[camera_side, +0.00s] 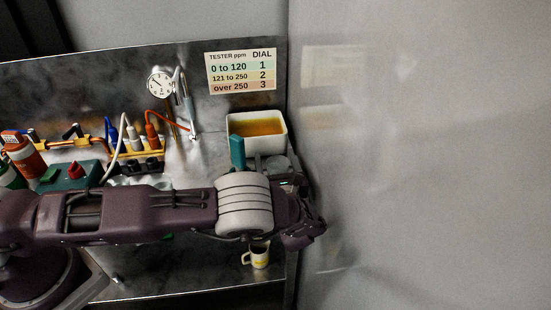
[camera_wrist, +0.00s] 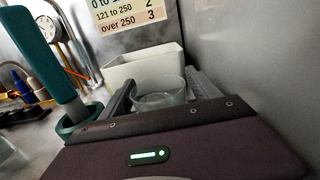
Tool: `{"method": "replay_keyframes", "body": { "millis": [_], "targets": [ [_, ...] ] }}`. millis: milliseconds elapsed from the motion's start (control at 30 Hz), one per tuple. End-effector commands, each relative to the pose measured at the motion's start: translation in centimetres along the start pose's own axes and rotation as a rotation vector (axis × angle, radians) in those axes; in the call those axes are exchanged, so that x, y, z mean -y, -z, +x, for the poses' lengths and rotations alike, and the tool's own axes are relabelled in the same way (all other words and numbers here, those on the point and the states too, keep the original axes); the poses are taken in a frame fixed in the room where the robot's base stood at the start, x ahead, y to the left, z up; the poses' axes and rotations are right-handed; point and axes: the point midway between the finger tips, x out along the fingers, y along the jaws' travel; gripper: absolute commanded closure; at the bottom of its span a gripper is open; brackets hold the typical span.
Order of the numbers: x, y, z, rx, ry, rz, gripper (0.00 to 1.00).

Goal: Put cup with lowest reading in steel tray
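In the wrist view a clear glass cup (camera_wrist: 160,98) sits between the two fingers of my gripper (camera_wrist: 163,88). The fingers stand apart, one on each side; I cannot tell whether they touch it. In the side view my gripper is mostly hidden behind my wrist, at the right of the bench. A white mug with a yellow mark (camera_side: 260,258) stands on the bench in front of my arm. A teal handled tool, perhaps the tester (camera_side: 238,152), stands upright beside my wrist; it also shows in the wrist view (camera_wrist: 40,55). I cannot make out the steel tray or any reading.
A white bin with orange-brown contents (camera_side: 257,130) stands behind my gripper. A tester chart (camera_side: 241,72) and a round gauge (camera_side: 160,84) are at the back panel. Bottles, plugs and a teal box (camera_side: 72,177) crowd the left. A grey wall (camera_side: 420,150) closes the right.

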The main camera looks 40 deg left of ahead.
Motion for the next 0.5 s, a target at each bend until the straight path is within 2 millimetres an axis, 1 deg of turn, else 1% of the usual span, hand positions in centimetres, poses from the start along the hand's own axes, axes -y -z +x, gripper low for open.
{"method": "replay_keyframes", "body": {
  "millis": [233, 300, 367, 467, 500],
  "targets": [
    [0.0, 0.0, 0.0, 0.000, 0.000, 0.000, 0.29],
    [0.0, -0.4, 0.0, 0.000, 0.000, -0.001, 0.29],
    [0.1, -0.3, -0.9, -0.001, 0.003, 0.000, 0.29],
    [0.1, -0.3, -3.4, -0.001, 0.004, 0.001, 0.29],
    [0.1, -0.3, -4.5, -0.002, 0.005, 0.000, 0.29]
  ]
}}
